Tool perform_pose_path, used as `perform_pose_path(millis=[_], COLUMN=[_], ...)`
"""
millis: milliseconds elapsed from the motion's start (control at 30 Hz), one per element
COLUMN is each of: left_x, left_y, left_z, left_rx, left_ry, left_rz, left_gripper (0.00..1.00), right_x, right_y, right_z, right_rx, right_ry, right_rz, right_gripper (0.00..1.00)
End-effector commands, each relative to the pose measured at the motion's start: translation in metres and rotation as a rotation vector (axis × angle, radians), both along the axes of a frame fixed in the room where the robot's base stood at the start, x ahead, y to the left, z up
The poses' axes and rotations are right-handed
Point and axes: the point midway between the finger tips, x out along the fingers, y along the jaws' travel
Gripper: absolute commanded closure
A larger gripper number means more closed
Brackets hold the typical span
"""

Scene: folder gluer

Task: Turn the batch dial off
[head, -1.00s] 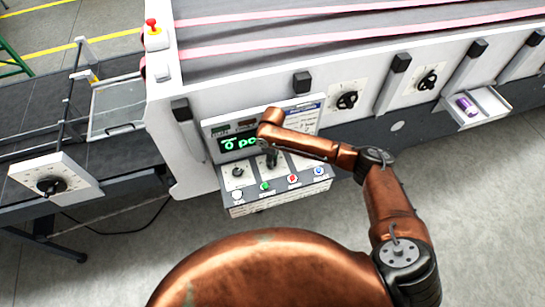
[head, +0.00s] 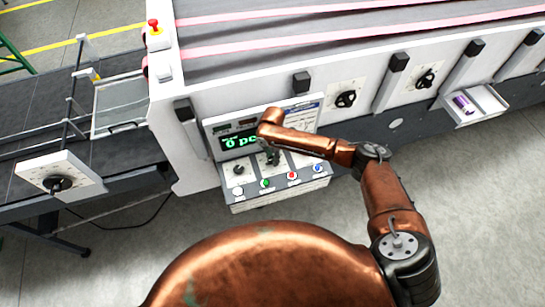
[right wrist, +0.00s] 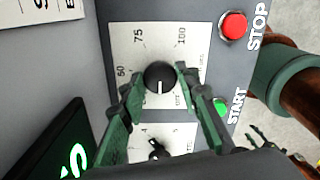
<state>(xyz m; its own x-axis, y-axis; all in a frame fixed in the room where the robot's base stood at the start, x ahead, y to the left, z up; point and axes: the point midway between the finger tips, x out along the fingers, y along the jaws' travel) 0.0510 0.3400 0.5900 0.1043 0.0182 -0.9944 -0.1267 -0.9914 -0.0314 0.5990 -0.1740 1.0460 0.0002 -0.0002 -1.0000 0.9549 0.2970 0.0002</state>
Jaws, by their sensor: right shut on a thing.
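The control box (head: 215,133) stands against the machine, with a green display partly reading "pc" and a row of coloured buttons. In the right wrist view, a round black dial (right wrist: 160,79) sits on a white scale plate marked 50, 75 and 100. Its white pointer line points toward the bottom of that picture. My right gripper (right wrist: 160,73) is shut on this dial, one green finger on each side. In the head view my right gripper (head: 271,158) is at the box, and my arm covers part of it. My left gripper is not in view.
A second black knob (right wrist: 155,149) lies close below the held dial, partly hidden. The red STOP (right wrist: 233,25) and green START (right wrist: 221,107) buttons are close on the right. Other dials (head: 346,98) and a small tray (head: 485,113) with a purple item are along the machine.

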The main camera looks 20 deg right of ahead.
Motion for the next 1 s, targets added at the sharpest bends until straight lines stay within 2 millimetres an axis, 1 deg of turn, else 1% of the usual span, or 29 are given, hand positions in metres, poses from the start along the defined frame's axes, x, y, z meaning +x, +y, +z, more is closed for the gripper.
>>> perform_pose_path(millis=[200, 500, 733, 1000], left_x=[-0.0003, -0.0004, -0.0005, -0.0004], left_y=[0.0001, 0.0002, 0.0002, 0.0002], left_z=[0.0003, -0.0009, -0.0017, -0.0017], left_rx=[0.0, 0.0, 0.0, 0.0], left_ry=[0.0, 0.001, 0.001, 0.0], left_rz=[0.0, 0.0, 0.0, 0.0], left_gripper=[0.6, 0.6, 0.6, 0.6], right_x=[0.0006, 0.0, 0.0002, 0.0001], right_y=[0.001, 0.0017, 0.0017, 0.0017], right_z=[0.0008, 0.0002, 0.0004, 0.0005], right_rx=[0.002, 0.003, 0.004, 0.003], right_ry=[-0.001, -0.001, -0.002, -0.001], right_rz=[0.196, 0.408, 0.499, 0.535], right_gripper=[0.95, 0.95, 0.95, 0.95])
